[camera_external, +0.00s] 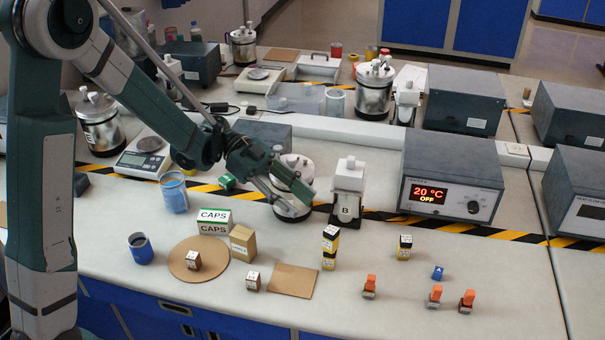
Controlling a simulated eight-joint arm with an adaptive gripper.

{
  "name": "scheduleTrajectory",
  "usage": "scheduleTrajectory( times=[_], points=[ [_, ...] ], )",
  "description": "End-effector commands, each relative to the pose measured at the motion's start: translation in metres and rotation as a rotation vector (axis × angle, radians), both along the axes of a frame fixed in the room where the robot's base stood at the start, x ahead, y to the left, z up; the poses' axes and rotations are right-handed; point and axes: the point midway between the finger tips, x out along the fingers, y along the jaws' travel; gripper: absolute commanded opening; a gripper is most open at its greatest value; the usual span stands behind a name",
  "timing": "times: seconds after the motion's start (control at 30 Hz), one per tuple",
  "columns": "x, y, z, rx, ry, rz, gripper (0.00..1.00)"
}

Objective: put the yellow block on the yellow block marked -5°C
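A small stack of yellow-and-black blocks with pale tops (330,247) stands right of centre on the bench. Another yellow-and-black piece with a pale top (404,247) stands to its right, possibly also stacked. Their markings are too small to read, so I cannot tell which is marked -5°C. My gripper (293,197) is up and left of the stack in the picture, apart from the blocks, in front of a metal pot. Its fingers look spread, with nothing seen between them.
Several orange-topped pieces (370,286) and a blue piece (437,272) stand right. A 20 °C device (451,178) stands behind.

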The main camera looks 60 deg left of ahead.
Motion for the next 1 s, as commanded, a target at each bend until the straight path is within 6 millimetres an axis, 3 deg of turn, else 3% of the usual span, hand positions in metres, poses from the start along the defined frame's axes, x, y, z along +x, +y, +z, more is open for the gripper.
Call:
scheduleTrajectory(
  times=[0.57, 1.0],
  points=[
    [0.000, -0.004, 0.002, 0.004, 0.015, 0.006, 0.35],
    [-0.010, -0.050, 0.024, 0.075, 0.216, 0.107, 0.35]
  ],
)
